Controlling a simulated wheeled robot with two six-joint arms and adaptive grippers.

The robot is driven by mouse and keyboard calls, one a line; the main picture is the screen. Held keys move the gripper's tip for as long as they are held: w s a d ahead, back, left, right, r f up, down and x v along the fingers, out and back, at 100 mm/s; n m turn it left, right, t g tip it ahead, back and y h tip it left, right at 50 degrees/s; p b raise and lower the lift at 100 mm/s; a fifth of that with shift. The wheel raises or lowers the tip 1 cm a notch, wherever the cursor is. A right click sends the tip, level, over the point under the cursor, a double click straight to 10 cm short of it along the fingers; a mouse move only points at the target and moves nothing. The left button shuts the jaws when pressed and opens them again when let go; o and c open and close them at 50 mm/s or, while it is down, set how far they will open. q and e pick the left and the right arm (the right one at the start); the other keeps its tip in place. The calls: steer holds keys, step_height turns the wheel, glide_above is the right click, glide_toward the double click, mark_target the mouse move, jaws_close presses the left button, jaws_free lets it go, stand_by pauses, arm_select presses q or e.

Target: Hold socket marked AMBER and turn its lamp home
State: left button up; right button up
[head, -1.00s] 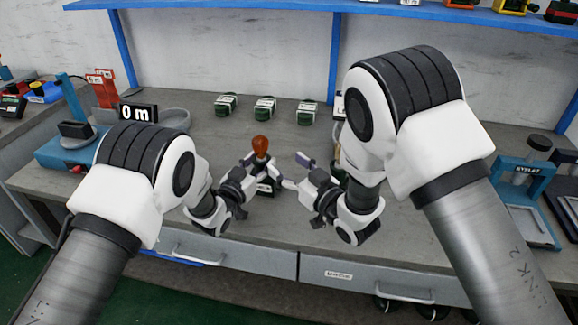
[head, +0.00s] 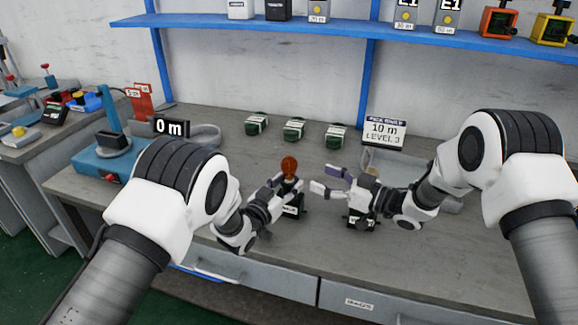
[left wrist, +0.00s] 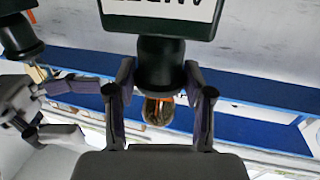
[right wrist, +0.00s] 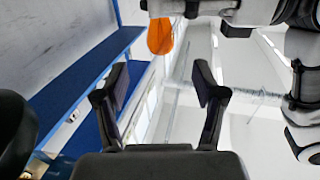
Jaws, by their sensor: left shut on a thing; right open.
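The socket (head: 293,207) is a dark block with a white label and a black neck, upright on the bench with an orange lamp (head: 289,167) in its top. In the left wrist view its label (left wrist: 160,8) is cut off by the frame edge, with only parts of letters showing. My left gripper (left wrist: 160,95) is shut on the socket's black neck (left wrist: 162,62), with the lamp glass (left wrist: 158,110) between and beyond the fingers. My right gripper (head: 322,179) is open and empty, just right of the lamp. In the right wrist view the orange lamp (right wrist: 161,36) is above and outside the fingers.
Three dark green labelled blocks (head: 294,130) sit in a row at the back. A sign reading 10 m LEVEL 3 (head: 385,132) stands back right. A blue device (head: 97,160) and a 0 m display (head: 172,127) are left.

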mark_target(296, 169)
steer(key=x, duration=1)
steer(key=shift+w+a+r, duration=0.1)
steer(key=shift+a, duration=0.3)
steer(key=c, duration=1.2)
